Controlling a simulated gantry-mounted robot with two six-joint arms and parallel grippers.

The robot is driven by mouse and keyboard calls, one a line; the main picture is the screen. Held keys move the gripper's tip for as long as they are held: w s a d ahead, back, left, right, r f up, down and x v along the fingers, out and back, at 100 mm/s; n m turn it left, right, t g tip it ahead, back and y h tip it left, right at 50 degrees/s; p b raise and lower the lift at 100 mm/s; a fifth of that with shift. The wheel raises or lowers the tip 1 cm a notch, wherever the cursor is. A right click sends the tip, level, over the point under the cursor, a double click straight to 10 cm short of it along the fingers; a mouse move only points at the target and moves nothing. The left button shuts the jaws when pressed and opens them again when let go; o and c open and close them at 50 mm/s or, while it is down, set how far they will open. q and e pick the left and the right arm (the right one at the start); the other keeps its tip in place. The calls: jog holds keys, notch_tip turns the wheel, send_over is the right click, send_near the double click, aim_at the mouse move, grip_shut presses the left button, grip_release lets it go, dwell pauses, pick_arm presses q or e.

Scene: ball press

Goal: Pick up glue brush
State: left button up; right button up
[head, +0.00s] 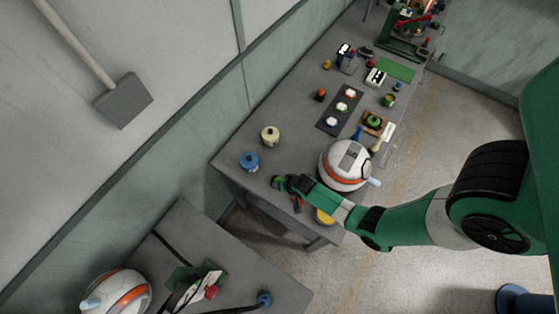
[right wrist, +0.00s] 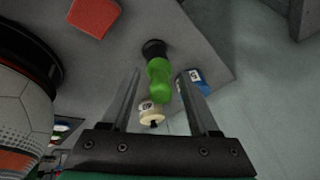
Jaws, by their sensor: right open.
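The glue brush looks like a bright green handle with a black end (right wrist: 160,80) in the right wrist view. It lies across the space between the fingers of my right gripper (right wrist: 161,74). The gripper is open, with a finger on each side of the green handle; I cannot tell whether either touches it. In the head view, my right gripper (head: 291,184) is at the near end of the workbench, and a small green piece (head: 279,183) shows at its tip. My left gripper is not in view.
A white and orange ball (head: 347,165) stands beside my gripper. A cream jar (head: 270,135) and a blue jar (head: 250,161) stand near the bench's left edge. A red block (right wrist: 94,16) lies close by. The bench (head: 228,152) is clear around the jars.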

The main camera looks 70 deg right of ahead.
jog(key=shift+c, duration=0.2)
grip_shut()
jog(key=shift+r, duration=0.1)
jog(key=shift+r, duration=0.3)
notch_tip(320, 180, up, 2)
jog(key=shift+r+p, duration=0.1)
jog(key=shift+p, duration=0.55)
jog(key=s+a+r+p, duration=0.3)
jog(key=s+r+p, duration=0.5)
jog(key=s+r, duration=0.5)
jog(key=shift+s+p, duration=0.35)
